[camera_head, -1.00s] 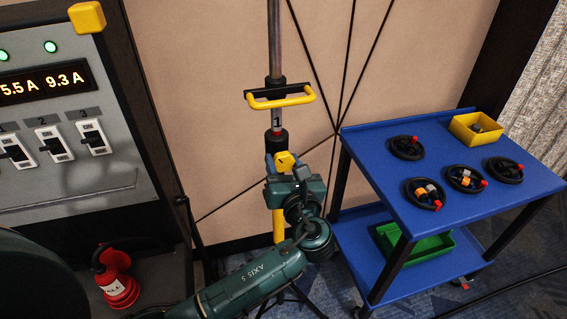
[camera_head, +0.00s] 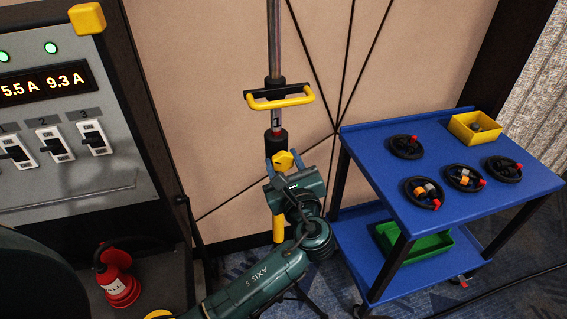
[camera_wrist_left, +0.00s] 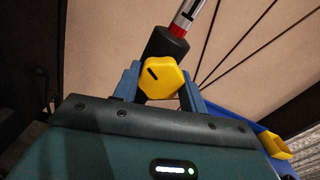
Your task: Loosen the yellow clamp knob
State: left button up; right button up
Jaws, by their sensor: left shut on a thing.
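The yellow clamp knob (camera_head: 283,161) sits low on the upright pole, just below a black collar (camera_head: 277,140). It also shows in the left wrist view (camera_wrist_left: 164,77), a lobed knob with a dark slot mark toward its upper left. My left gripper (camera_head: 282,163) has its blue fingers on either side of the knob, shut on it. In the left wrist view the fingers (camera_wrist_left: 160,82) flank the knob left and right. Above the collar is a yellow handle (camera_head: 281,101) on the pole. My right gripper is not in view.
A blue cart (camera_head: 385,175) stands at the right with several black handwheels, a yellow bin (camera_head: 475,128) and a green bin (camera_head: 425,246) below. A grey switch panel (camera_head: 75,185) and red fire extinguisher (camera_head: 120,285) are at the left. Dark cables cross the wall behind the pole.

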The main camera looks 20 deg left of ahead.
pick_arm(q)
jog(key=shift+r+n, duration=0.1)
jog(key=shift+n, duration=0.7)
jog(key=o, duration=1)
